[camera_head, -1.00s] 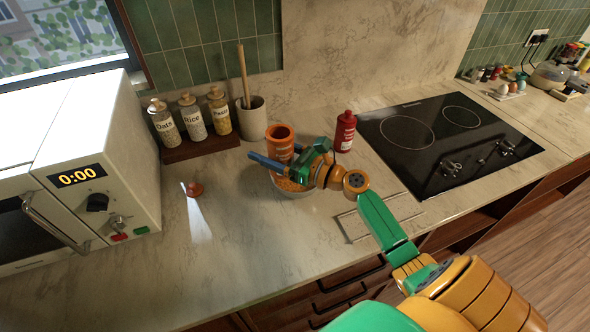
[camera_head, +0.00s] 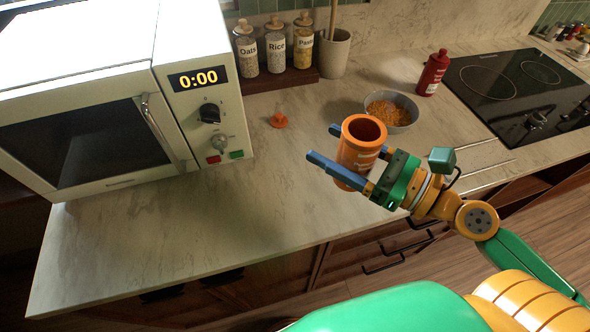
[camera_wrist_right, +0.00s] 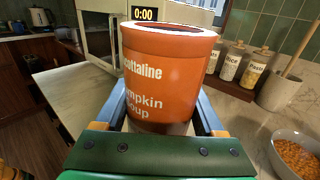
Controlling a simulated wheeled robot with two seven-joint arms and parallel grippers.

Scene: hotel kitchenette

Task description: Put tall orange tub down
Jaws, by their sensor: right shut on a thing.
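The tall orange tub (camera_head: 357,150) is an open, lidless cylinder with white lettering; the label in the right wrist view (camera_wrist_right: 165,80) reads in part "umpkin" and "oup". My right gripper (camera_head: 340,160) is shut on it, one blue finger on each side, and the tub is upright. It is in front of the bowl, over the front part of the counter (camera_head: 200,225). Whether its base touches the counter I cannot tell. My left gripper is not in view.
A grey bowl of orange food (camera_head: 392,112) stands behind the tub. A small orange-red lid-like piece (camera_head: 279,120) lies to its left. A microwave (camera_head: 110,110) fills the left. A red bottle (camera_head: 432,73) stands by the cooktop (camera_head: 510,90). The counter's front left is clear.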

